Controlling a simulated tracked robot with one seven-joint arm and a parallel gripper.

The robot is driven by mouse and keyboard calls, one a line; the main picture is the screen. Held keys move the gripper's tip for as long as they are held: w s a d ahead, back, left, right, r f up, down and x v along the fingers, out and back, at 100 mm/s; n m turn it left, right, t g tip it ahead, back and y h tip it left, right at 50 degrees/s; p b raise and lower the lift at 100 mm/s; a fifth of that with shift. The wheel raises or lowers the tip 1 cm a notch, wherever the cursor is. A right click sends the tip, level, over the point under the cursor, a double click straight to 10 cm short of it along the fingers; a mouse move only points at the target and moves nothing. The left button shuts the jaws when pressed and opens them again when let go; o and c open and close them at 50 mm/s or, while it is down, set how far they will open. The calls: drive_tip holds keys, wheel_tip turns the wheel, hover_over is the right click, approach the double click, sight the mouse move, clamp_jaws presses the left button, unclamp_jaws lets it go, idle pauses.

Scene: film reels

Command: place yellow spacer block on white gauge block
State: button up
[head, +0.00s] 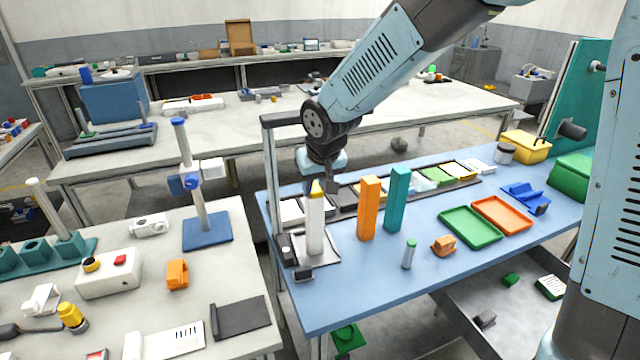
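The white gauge block (315,232) is a tall white post standing upright on a grey plate at the left end of the blue table. The small yellow spacer block (317,188) shows at the top of the white block and appears to touch it. My gripper (321,187) points down right at the yellow block, with dark fingers around or beside it. The fingers partly hide the yellow block, and I cannot tell whether they grip it or stand apart from it.
An orange post (368,208) and a teal post (397,200) stand close to the right of the white block. A small grey-green cylinder (409,254) and an orange part (443,245) are in front. A green tray (470,227) and an orange tray (502,215) lie further right.

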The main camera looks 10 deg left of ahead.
drive_tip(key=o, duration=0.5)
drive_tip(key=shift+c, duration=0.2)
drive_tip(key=v, duration=1.2)
drive_tip(key=shift+r, duration=0.15)
drive_tip(key=d+r+m, duration=0.2)
drive_tip(key=d+r, duration=0.1)
drive_tip(key=d, duration=0.8)
drive_tip(key=s+d+m+h, duration=0.1)
drive_tip(key=s+d+m, duration=0.1)
drive_tip(key=s+d, duration=0.5)
drive_tip(key=s+d+m+t+h, duration=0.1)
drive_tip(key=s+d, duration=0.5)
drive_tip(key=d, duration=0.9)
drive_tip(key=shift+s+d+r+m+t, duration=0.3)
drive_tip(key=shift+s+r+m, duration=0.1)
drive_tip(key=shift+m, duration=0.3)
